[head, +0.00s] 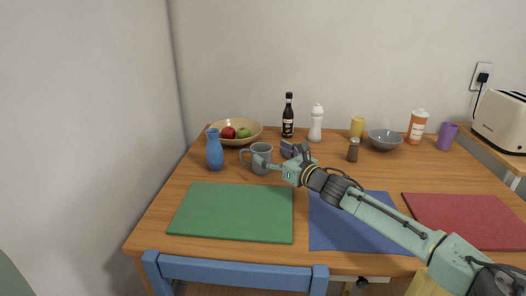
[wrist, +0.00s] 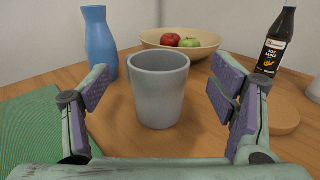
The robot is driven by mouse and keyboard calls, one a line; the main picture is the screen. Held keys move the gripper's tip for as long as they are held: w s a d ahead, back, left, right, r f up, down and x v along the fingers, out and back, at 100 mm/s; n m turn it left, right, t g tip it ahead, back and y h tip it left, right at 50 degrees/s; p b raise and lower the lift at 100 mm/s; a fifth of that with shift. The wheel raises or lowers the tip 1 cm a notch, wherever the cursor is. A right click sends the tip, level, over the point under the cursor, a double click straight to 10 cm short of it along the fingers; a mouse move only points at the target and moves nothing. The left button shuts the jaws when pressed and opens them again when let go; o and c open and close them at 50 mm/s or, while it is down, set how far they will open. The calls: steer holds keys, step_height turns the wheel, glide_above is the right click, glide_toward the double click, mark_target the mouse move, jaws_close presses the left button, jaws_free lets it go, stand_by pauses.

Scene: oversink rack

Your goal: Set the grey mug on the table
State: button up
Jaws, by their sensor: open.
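The grey mug (head: 262,153) stands upright on the wooden table (head: 335,180), behind the green mat. In the head view its handle points left. My gripper (head: 280,157) is open and empty, coming from the right. One finger passes in front of the mug in the head view. In the wrist view my gripper (wrist: 163,100) has its purple pads to the left and right of the mug, touching neither side.
A blue vase (head: 214,152) stands close left of the mug. A fruit bowl (head: 247,138) and a dark sauce bottle (head: 288,118) stand behind. A round wooden disc (wrist: 282,116) lies by the right finger. The green mat (head: 235,213) and blue mat (head: 345,232) are bare.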

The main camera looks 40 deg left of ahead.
steer(key=v, duration=0.6)
steer(key=shift+d+b, duration=0.25)
steer(key=shift+b, duration=0.15)
